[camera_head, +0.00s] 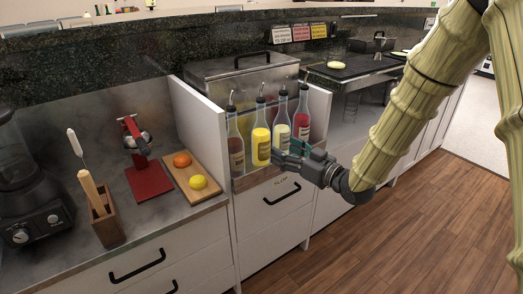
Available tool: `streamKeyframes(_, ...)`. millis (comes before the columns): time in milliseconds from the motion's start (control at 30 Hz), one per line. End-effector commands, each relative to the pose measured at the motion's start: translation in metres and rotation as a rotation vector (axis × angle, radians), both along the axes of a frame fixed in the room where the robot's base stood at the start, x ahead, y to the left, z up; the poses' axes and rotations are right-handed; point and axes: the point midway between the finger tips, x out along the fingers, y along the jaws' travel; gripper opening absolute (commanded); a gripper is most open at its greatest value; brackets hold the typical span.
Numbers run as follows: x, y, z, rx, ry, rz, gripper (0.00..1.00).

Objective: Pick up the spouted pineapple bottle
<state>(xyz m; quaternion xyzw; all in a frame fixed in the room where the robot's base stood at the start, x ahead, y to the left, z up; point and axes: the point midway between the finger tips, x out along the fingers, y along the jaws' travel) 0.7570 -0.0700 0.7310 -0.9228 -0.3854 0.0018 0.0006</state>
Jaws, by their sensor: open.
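Several spouted bottles stand upright in a row in a speed rail (258,178) on the front of the counter. From left they are a dark clear bottle (236,150), a bright yellow bottle (261,143), a pale yellow bottle (281,130) and a red bottle (302,117). The labels are too small to read, so I cannot tell for certain which is pineapple. My gripper (283,152) is open, pointing left, in front of the pale yellow bottle and just right of the bright yellow one. It hides the pale bottle's lower part. I cannot tell whether it touches a bottle.
White side panels (201,124) flank the bottles, with a lidded steel bin (238,75) behind. At left are a cutting board (183,176) with fruit, a red juicer (146,165), a utensil holder (107,222) and a blender (30,190). The wooden floor (420,215) at right is clear.

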Motion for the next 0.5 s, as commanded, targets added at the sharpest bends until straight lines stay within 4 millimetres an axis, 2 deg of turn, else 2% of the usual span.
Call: streamKeyframes(500, 0.038, 0.039, 0.001, 0.000, -0.004, 0.002, 0.64)
